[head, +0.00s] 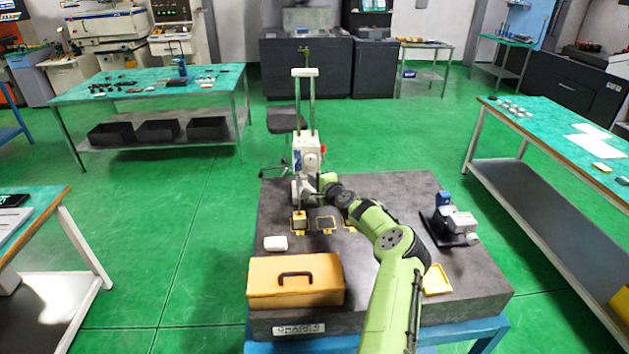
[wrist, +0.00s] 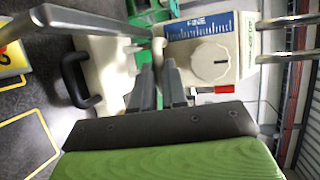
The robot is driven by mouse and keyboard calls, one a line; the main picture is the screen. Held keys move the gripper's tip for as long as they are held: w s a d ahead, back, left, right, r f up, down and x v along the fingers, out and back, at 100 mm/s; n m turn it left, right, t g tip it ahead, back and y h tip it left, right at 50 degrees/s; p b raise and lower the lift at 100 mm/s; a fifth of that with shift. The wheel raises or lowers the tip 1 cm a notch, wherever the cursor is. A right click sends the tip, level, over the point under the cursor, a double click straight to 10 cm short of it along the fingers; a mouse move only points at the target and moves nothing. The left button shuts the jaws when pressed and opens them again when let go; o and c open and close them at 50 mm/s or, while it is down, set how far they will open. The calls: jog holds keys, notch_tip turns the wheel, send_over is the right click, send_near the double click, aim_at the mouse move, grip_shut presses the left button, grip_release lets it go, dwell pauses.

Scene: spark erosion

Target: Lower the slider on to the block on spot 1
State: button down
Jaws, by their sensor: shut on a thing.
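The slider (head: 308,152) is a white box on two upright steel columns. In the wrist view the slider (wrist: 212,58) shows a blue scale marked FINE, a round knob and a red part. My gripper (wrist: 158,82) is shut beside the scale, on what looks like a small part of the slider; the fingers hide most of it. In the head view my gripper (head: 316,187) is at the slider's lower side.
The dark stone table (head: 390,185) also carries an orange case (head: 295,280) with a black handle, a white object (head: 275,243) and a grey device (head: 455,222) at right. An empty yellow-framed spot (head: 326,224) lies right of the block. My arm crosses the table's right half.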

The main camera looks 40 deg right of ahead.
jog(key=shift+f, duration=0.45)
jog(key=c, duration=1.3)
grip_release()
jog(key=shift+s, duration=0.1)
jog(key=shift+o, duration=0.7)
jog(key=shift+r, duration=0.15)
jog(key=v, duration=1.5)
jog(key=shift+s+a+r, duration=0.15)
jog(key=shift+s+r, duration=0.05)
jog(key=shift+s, duration=0.05)
